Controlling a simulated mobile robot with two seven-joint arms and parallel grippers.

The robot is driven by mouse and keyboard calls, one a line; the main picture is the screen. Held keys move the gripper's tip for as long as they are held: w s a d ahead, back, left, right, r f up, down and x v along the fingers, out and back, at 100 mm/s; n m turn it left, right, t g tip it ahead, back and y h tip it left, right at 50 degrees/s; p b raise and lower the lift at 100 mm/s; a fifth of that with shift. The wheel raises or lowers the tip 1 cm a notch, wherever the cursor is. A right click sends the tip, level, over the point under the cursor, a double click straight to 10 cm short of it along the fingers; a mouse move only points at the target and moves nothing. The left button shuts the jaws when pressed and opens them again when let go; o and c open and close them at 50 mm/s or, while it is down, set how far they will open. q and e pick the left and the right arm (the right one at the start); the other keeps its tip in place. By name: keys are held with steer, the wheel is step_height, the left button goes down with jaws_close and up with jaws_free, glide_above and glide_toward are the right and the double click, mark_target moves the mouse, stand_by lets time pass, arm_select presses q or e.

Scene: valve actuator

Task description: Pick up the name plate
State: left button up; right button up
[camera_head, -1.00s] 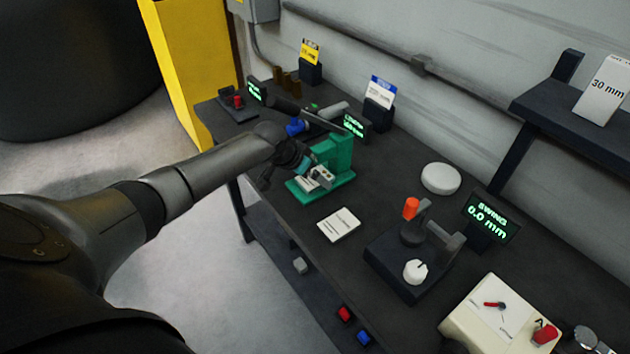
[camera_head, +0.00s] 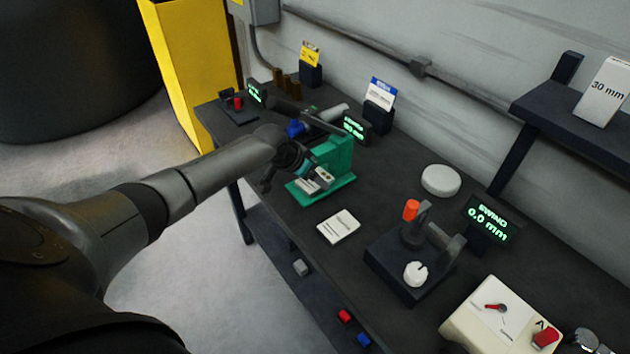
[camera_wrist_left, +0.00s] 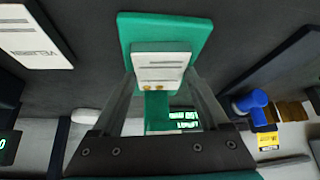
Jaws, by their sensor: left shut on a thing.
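The name plate (camera_wrist_left: 163,70) is a small pale plate with dark lines and two brass-coloured dots along its near edge. It lies on the base of a green press-like stand (camera_wrist_left: 200,32). My left gripper (camera_wrist_left: 163,78) is shut on the plate, one finger at each side. In the head view the green stand (camera_head: 338,156) is at mid-table, and my left gripper (camera_head: 305,172) reaches its base from the left, partly covering the plate (camera_head: 318,181). My right gripper is not in view.
A white printed card (camera_head: 339,226) lies on the dark table in front of the stand. A black fixture with an orange knob (camera_head: 411,210) and a white disc (camera_head: 440,180) are to the right.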

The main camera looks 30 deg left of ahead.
arm_select(q)
steer(key=shift+c, duration=0.6)
steer(key=shift+r, duration=0.45)
steer(key=s+a+p, duration=0.1)
steer(key=s, duration=0.8)
steer(key=s+a+p, duration=0.2)
steer(key=s, duration=0.6)
steer(key=shift+s+a+r, duration=0.25)
steer(key=shift+s+r, duration=0.1)
